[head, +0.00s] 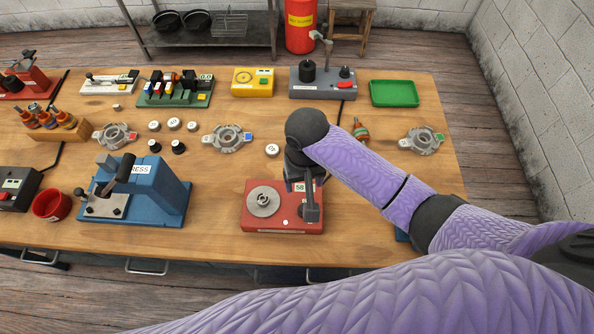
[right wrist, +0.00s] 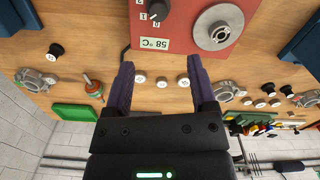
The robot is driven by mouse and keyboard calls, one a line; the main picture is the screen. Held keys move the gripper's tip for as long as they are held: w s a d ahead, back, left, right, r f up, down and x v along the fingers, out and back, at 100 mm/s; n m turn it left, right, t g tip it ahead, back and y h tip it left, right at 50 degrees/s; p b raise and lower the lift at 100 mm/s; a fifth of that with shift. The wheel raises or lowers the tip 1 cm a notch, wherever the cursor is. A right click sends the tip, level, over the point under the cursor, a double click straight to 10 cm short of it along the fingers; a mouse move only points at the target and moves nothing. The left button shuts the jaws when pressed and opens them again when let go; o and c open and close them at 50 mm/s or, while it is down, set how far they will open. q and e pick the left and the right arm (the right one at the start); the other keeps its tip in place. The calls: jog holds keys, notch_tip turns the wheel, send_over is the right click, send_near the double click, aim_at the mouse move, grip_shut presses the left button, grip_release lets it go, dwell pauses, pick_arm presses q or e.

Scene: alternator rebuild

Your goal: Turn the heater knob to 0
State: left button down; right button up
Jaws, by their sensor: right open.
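The red heater (head: 262,224) stands at the front edge of the bench with a round metal plate (head: 263,201) on top. The heater also shows upside down in the right wrist view (right wrist: 185,30), its display reading 58 °C. The black heater knob (right wrist: 158,9) is at the top edge of that view, with small white marks around it; its setting is too small to tell. My right gripper (head: 309,212) is over the heater's right side and hides the knob in the head view. In the wrist view its open fingers (right wrist: 161,66) are empty and apart from the knob. My left gripper is not in view.
A blue press (head: 160,200) stands left of the heater. Behind are metal housings (head: 226,138), small white-topped parts (head: 272,150) and a screwdriver-like tool (head: 360,130). A green tray (head: 394,93) lies at the back right. Bare wood lies between press and heater.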

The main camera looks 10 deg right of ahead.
jog(key=f, duration=0.1)
jog(key=s+f+b, duration=0.1)
jog(key=f, duration=0.1)
jog(key=s+f+b, duration=0.1)
jog(key=f, duration=0.1)
jog(key=shift+f, duration=0.2)
jog(key=f+b, duration=0.1)
jog(key=f, duration=0.3)
jog(key=shift+w+f, duration=0.15)
jog(key=shift+w, duration=0.05)
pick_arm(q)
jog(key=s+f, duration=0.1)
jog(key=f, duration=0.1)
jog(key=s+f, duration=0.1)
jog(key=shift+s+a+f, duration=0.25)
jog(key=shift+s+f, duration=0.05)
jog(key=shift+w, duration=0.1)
pick_arm(e)
jog(key=shift+c, duration=0.6)
grip_shut()
